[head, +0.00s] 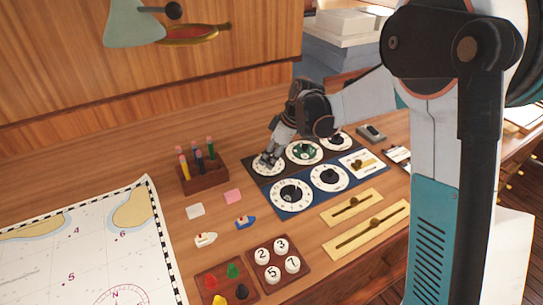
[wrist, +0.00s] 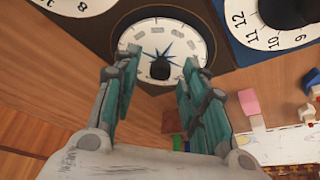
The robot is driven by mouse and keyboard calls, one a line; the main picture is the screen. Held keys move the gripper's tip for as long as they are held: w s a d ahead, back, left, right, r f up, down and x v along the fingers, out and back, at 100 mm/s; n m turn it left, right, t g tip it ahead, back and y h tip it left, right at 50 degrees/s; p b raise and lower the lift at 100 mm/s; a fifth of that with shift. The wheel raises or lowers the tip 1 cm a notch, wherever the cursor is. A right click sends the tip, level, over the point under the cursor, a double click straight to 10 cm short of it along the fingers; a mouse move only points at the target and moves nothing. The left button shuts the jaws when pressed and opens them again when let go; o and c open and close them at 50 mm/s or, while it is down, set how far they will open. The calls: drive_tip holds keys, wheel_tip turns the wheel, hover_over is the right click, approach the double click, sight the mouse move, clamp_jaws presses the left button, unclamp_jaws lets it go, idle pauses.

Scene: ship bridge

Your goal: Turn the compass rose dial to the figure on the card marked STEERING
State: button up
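The compass rose dial, a white disc with a blue star and a black knob, shows in the wrist view (wrist: 160,38) and in the head view (head: 262,171), partly hidden by my gripper. My gripper (head: 270,155) points down over this dial. In the wrist view its two teal-padded fingers (wrist: 160,62) are apart, one on each side of the dark knob. I cannot tell whether either finger touches the knob. The marks around the dial are too small to read. No card with a readable STEERING label shows in either view.
Neighbouring dials include a green-centred one (head: 304,152) and a numbered one (head: 291,194). Brass sliders (head: 352,206) lie in front. A wooden pencil holder (head: 205,178), a pink block (head: 232,197), small boats, a numbered button box (head: 278,265) and a chart (head: 80,250) are left and nearer.

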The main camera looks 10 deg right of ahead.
clamp_jaws()
drive_tip(key=shift+m, duration=0.4)
drive_tip(key=m, duration=0.2)
drive_tip(key=m+t+h, duration=0.1)
drive_tip(key=shift+s+a+m, duration=0.15)
drive_tip(key=shift+s+m, duration=0.05)
drive_tip(key=shift+m, duration=0.2)
drive_tip(key=m+h, duration=0.1)
drive_tip(key=m, duration=0.1)
drive_tip(key=m+t, duration=0.1)
drive_tip(key=m, duration=0.1)
drive_tip(key=shift+s+a+h+p, duration=0.1)
drive_tip(key=shift+a+h+p, duration=0.05)
drive_tip(key=shift+h+p, duration=0.25)
drive_tip(key=m, duration=0.1)
drive_tip(key=m+h, duration=0.1)
drive_tip(key=m, duration=0.3)
drive_tip(key=shift+a+t+h, duration=0.25)
drive_tip(key=shift+t+h, duration=0.05)
drive_tip(key=shift+h, duration=0.1)
drive_tip(key=shift+a+m+h, duration=0.1)
drive_tip(key=shift+m+h, duration=0.6)
drive_tip(key=shift+m, duration=1.3)
